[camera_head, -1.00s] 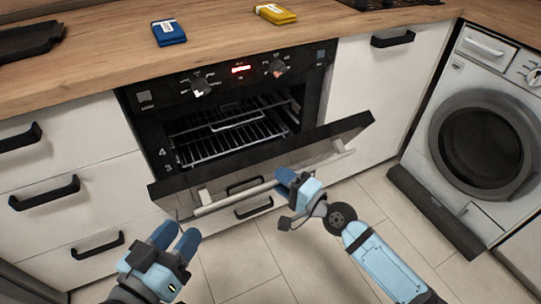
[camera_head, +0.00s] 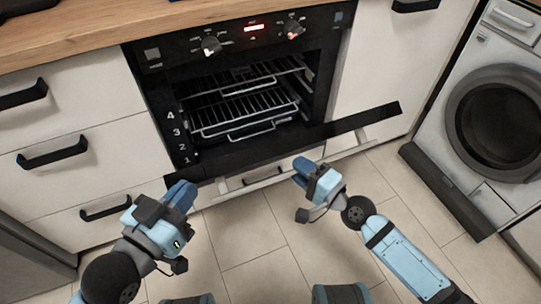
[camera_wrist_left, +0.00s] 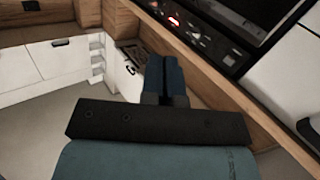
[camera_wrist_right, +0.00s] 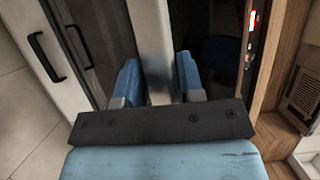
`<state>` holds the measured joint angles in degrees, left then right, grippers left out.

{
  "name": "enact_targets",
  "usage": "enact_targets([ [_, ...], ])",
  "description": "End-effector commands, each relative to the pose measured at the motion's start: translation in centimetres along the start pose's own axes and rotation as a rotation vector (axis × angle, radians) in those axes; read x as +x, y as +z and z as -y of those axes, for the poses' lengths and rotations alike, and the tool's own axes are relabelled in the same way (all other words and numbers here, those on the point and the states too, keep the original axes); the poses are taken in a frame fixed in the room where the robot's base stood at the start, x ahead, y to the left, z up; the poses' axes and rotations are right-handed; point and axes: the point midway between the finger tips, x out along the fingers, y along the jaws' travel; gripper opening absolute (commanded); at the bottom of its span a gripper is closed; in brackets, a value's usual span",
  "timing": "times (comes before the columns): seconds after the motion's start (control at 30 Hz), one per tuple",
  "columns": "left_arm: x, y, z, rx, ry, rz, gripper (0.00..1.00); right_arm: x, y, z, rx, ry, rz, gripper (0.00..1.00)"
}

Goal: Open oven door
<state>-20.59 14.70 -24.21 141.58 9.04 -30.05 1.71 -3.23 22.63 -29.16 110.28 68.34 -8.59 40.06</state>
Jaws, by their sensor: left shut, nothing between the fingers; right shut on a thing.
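The black oven (camera_head: 245,95) stands in the middle of the head view, with wire racks visible inside. Its door (camera_head: 365,122) is tilted far down and seen nearly edge-on. My right gripper (camera_head: 300,170) is at the door's outer side, shut on the light bar handle (camera_wrist_right: 150,45), which runs between its fingers in the right wrist view. The gripper hides part of the handle in the head view. My left gripper (camera_head: 185,195) is shut and empty, close to the door's left corner; its fingers are together in the left wrist view (camera_wrist_left: 165,78).
White drawers with black handles (camera_head: 52,152) stand left of the oven. A white cabinet (camera_head: 375,65) and a washing machine (camera_head: 500,110) are on the right. A wooden worktop (camera_head: 75,40) runs above. The tiled floor (camera_head: 250,255) in front is clear.

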Motion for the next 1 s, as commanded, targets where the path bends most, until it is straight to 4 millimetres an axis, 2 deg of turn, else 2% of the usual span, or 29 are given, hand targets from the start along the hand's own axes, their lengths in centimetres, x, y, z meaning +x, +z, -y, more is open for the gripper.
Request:
enact_targets([
  [0.03, 0.0, 0.1, 0.0, -0.001, -0.001, 0.0, 0.0, 0.0, -0.1, -0.6, 0.0, 0.01, -0.001, 0.0],
  [0.17, 0.5, -0.1, 1.3, 0.022, -0.004, 0.001, 0.0, 0.0, -0.1, -0.6, 0.0, 0.01, -0.001, 0.0],
  [0.27, 1.4, -0.8, 3.9, 0.073, -0.008, 0.001, 0.0, 0.0, -0.1, -0.6, 0.0, 0.01, -0.001, 0.0],
  [0.43, 3.7, -3.8, 10.3, 0.176, -0.01, 0.013, 0.0, 0.0, -0.1, -0.6, -0.001, 0.01, 0.0, 0.0],
  [0.5, 4.9, -5.1, 12.1, 0.196, 0.008, 0.033, 0.0, 0.0, -0.1, -0.6, -0.001, 0.01, 0.0, 0.0],
  [0.57, 6.1, -5.8, 12.9, 0.199, 0.036, 0.061, 0.0, 0.0, -0.1, -0.6, -0.001, 0.01, 0.0, 0.0],
  [0.7, 9.1, -6.5, 12.9, 0.187, 0.14, 0.165, 0.0, 0.0, -0.1, -0.6, -0.002, 0.01, 0.0, 0.0],
  [0.8, 11.0, -6.3, 11.7, 0.173, 0.236, 0.268, 0.0, 0.0, -0.1, -0.6, -0.002, 0.01, 0.0, 0.0],
  [1.0, 13.7, -6.1, 9.4, 0.181, 0.423, 0.498, 0.0, 0.0, -0.1, -0.6, -0.002, 0.01, 0.0, 0.0],
])
